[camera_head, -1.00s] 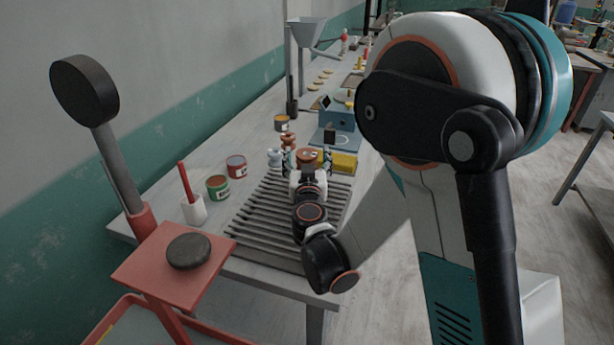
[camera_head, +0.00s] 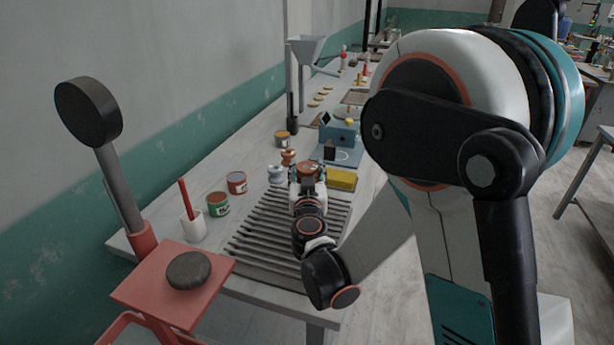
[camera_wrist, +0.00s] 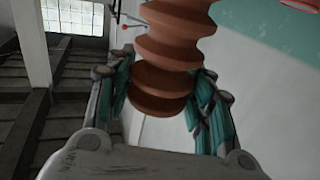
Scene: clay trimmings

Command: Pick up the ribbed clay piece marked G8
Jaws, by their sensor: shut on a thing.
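A ribbed orange-brown clay piece (camera_wrist: 172,45) fills the top middle of the wrist view, between the teal-padded fingers of my gripper (camera_wrist: 160,95). The fingers touch it on both sides near its lower ribs. No G8 mark shows on the visible side. In the head view the clay piece (camera_head: 309,170) shows as a brown round top at the end of my gripper (camera_head: 308,182), over the far end of the slatted rack. My arm and gripper hide most of it there.
The slatted rack (camera_head: 262,243) lies on the table. A grey-blue ribbed piece (camera_head: 275,174) and an orange-brown one (camera_head: 288,157) stand left of my gripper. A yellow block (camera_head: 343,180) lies to its right. Cans (camera_head: 218,204) stand on the left. A blue device (camera_head: 340,133) stands behind.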

